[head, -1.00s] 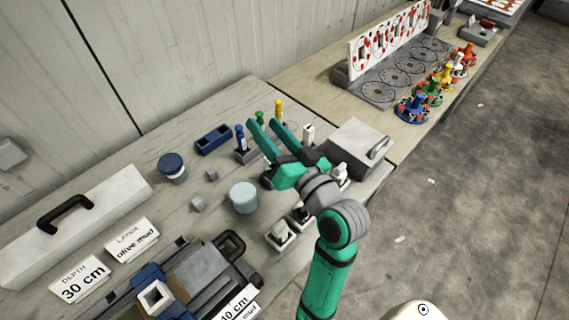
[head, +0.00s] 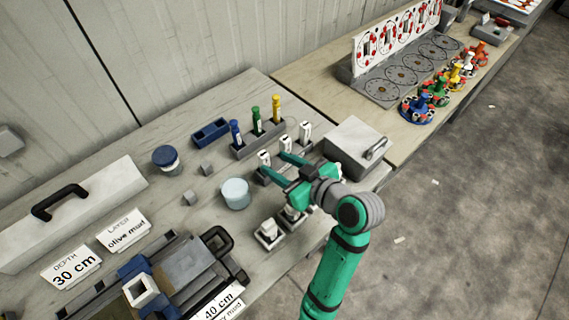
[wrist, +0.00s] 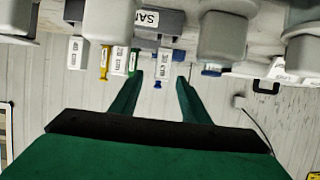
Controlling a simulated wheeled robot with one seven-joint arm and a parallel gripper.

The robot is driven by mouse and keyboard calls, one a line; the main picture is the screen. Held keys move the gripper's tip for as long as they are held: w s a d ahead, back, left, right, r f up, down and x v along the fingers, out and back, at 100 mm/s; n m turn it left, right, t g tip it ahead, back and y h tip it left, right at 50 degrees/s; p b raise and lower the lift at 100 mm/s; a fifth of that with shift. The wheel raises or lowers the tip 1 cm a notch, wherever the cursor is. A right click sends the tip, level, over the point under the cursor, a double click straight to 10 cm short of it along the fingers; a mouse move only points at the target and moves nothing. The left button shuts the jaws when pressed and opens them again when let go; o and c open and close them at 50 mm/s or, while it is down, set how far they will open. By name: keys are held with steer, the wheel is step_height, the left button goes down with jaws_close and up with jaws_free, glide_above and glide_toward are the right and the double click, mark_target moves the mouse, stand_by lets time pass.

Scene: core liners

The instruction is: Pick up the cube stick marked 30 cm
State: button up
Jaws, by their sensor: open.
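Three white cube sticks stand upright in a grey rack: a left one (head: 264,158), a middle one (head: 285,147) and a right one (head: 305,131). In the wrist view, upside down, three white labelled sticks hang at the left (wrist: 77,52), in the middle (wrist: 120,60) and at the right (wrist: 164,65). Their small labels look like centimetre marks, but I cannot read surely which says 30 cm. My gripper (head: 276,164) is open and empty at the rack's near side. In the wrist view its fingertips (wrist: 157,79) flank the right-hand stick.
Blue, green and yellow topped sticks (head: 256,123) stand in a rack behind. A pale blue jar (head: 236,194) is left of the gripper, a grey box with a handle (head: 352,144) right. A 30 cm depth card (head: 72,268) stands at lower left. Grey blocks stand in front.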

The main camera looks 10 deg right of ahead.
mark_target(267, 159)
steer(key=x, duration=0.4)
steer(key=shift+w+f, duration=0.15)
steer(key=shift+w, duration=0.1)
steer(key=shift+w+a+f, duration=0.2)
steer(key=shift+w+a, duration=0.2)
steer(key=shift+a, duration=0.1)
steer(key=x, duration=0.4)
steer(key=shift+s+a+r, duration=0.1)
steer(key=shift+s+a, duration=0.05)
steer(key=shift+w+a, duration=0.15)
steer(key=shift+w, duration=0.25)
jaws_close()
